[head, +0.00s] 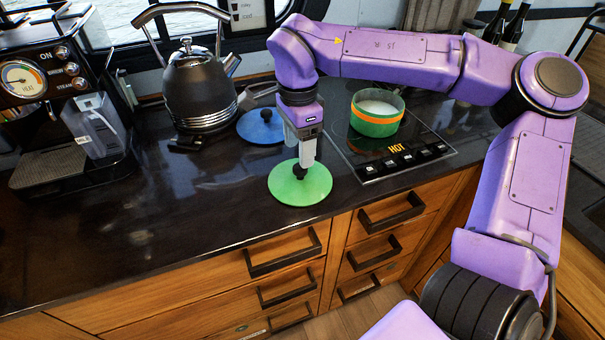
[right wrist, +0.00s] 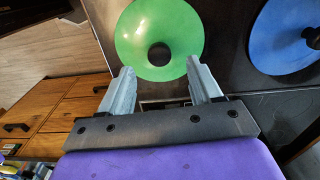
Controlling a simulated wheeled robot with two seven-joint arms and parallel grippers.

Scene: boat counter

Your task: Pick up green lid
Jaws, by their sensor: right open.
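The green lid (head: 287,186) lies flat near the front edge of the dark counter, with a dark knob (head: 299,172) at its middle. My right gripper (head: 304,160) points down just above the lid's knob. In the right wrist view the gripper (right wrist: 157,85) is open, its fingers apart and empty, and the green lid (right wrist: 135,40) with its dark knob (right wrist: 158,54) shows beyond the fingertips. I cannot tell whether the fingers touch the lid. My left gripper is not in view.
A blue lid (head: 252,131) lies behind the green one. A black kettle (head: 196,91) stands at the back, and a coffee machine (head: 70,85) at the left. A green pot with an orange band (head: 376,128) sits on the cooktop (head: 425,142) to the right. The front-left counter is clear.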

